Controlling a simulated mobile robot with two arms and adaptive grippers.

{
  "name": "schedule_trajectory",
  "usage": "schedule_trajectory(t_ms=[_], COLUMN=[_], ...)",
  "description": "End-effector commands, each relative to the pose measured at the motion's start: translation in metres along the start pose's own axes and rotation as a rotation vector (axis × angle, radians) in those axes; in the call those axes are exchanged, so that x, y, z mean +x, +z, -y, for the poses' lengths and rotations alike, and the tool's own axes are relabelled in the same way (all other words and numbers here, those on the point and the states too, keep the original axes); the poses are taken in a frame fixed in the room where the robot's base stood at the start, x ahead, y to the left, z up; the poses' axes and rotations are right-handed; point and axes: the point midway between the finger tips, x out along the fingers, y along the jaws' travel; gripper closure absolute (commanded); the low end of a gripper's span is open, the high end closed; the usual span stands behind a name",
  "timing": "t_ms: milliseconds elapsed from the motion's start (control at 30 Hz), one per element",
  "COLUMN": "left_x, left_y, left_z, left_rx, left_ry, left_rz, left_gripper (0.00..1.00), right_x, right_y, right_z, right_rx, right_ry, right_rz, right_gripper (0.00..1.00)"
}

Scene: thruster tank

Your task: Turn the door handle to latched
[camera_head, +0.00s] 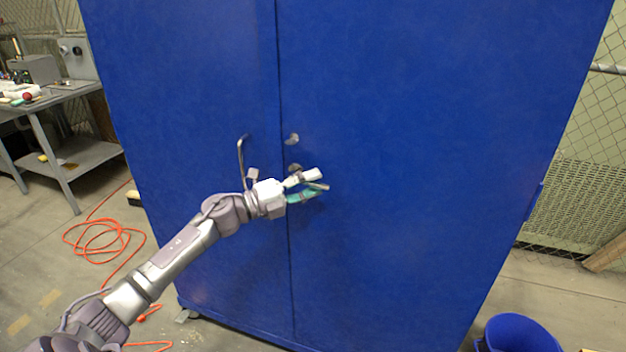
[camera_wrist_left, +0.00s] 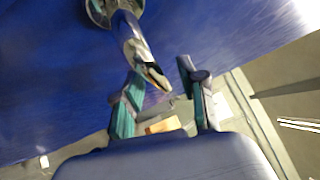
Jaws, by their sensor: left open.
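The cabinet's door handle is a chrome lever. In the left wrist view the lever (camera_wrist_left: 132,38) comes out from a round base (camera_wrist_left: 99,11) on the blue door, its free end reaching between my left fingertips. In the head view the handle's base (camera_head: 295,167) shows just above my left gripper (camera_head: 316,184), and the rest is partly hidden by the fingers. My left gripper, also in the left wrist view (camera_wrist_left: 162,76), is open, with one finger on each side of the lever's end. Contact cannot be told. My right gripper is not in view.
The tall blue cabinet (camera_head: 420,120) has two closed doors. A vertical pull bar (camera_head: 241,160) is left of the seam, near my left wrist; a small metal fitting (camera_head: 292,139) sits above the lever. A blue bin (camera_head: 520,335), orange cable (camera_head: 105,235) and grey workbench (camera_head: 75,155) stand aside.

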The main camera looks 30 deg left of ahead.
Motion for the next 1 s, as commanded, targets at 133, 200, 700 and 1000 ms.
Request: schedule_trajectory(t_ms=[133,200,700,1000], left_x=[0.007,0.008,0.007,0.007], left_y=[0.000,0.000,0.000,0.000], left_z=[0.000,0.000,-0.001,0.000], left_rx=[-0.002,-0.002,-0.001,0.000], left_ry=[0.000,0.000,0.000,0.001], left_rz=[0.000,0.000,0.000,0.000], left_gripper=[0.59,0.59,1.00,1.00], right_x=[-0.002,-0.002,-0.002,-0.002], right_y=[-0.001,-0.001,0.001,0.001], right_z=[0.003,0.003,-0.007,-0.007], right_rx=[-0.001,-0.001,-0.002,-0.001], right_ry=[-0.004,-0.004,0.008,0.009], right_rz=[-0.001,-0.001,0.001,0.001], right_gripper=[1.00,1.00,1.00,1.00])
